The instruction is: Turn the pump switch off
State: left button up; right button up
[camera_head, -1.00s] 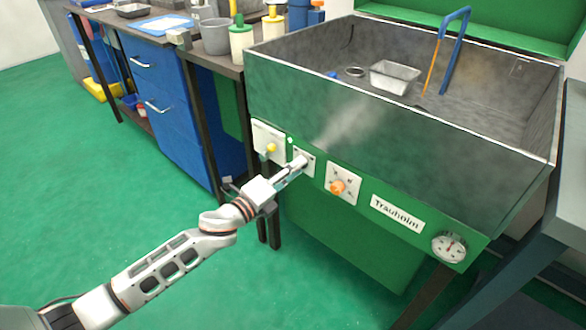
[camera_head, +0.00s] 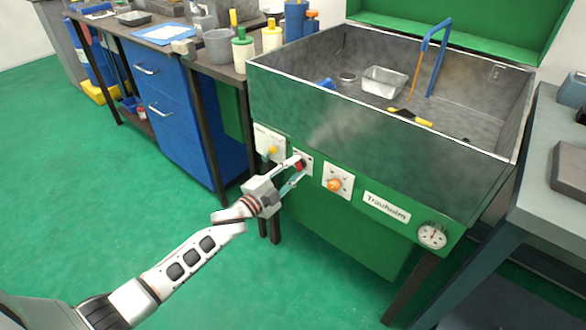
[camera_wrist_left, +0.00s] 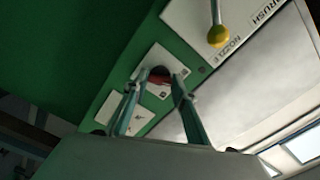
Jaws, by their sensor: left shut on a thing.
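A red switch knob (camera_head: 299,165) sits on a small white plate (camera_head: 308,159) on the front of the green washing unit. I take it for the pump switch, though I cannot read its label. My left gripper (camera_head: 296,171) is at the plate, its fingers shut on the red knob from either side. In the left wrist view the fingertips (camera_wrist_left: 156,86) flank the knob (camera_wrist_left: 160,93), which is partly hidden, so its turned position cannot be told. My right gripper is not in view.
A yellow-tipped lever (camera_head: 273,150) stands just left of the switch; an orange knob (camera_head: 334,185) and a dial gauge (camera_head: 432,235) are to the right. The grey basin (camera_head: 375,138) is above. Blue drawers (camera_head: 165,125) stand at left; the green floor (camera_head: 90,190) is open.

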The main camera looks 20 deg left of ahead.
pick_arm(q)
jog(key=shift+r+n, duration=0.1)
jog(key=shift+n, duration=0.2)
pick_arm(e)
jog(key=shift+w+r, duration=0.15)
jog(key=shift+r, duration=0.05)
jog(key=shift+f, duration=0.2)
pick_arm(q)
jog(key=o, duration=0.9)
jog(key=shift+o, duration=1)
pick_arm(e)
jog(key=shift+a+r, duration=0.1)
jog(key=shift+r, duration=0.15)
pick_arm(q)
jog(key=v, duration=1.2)
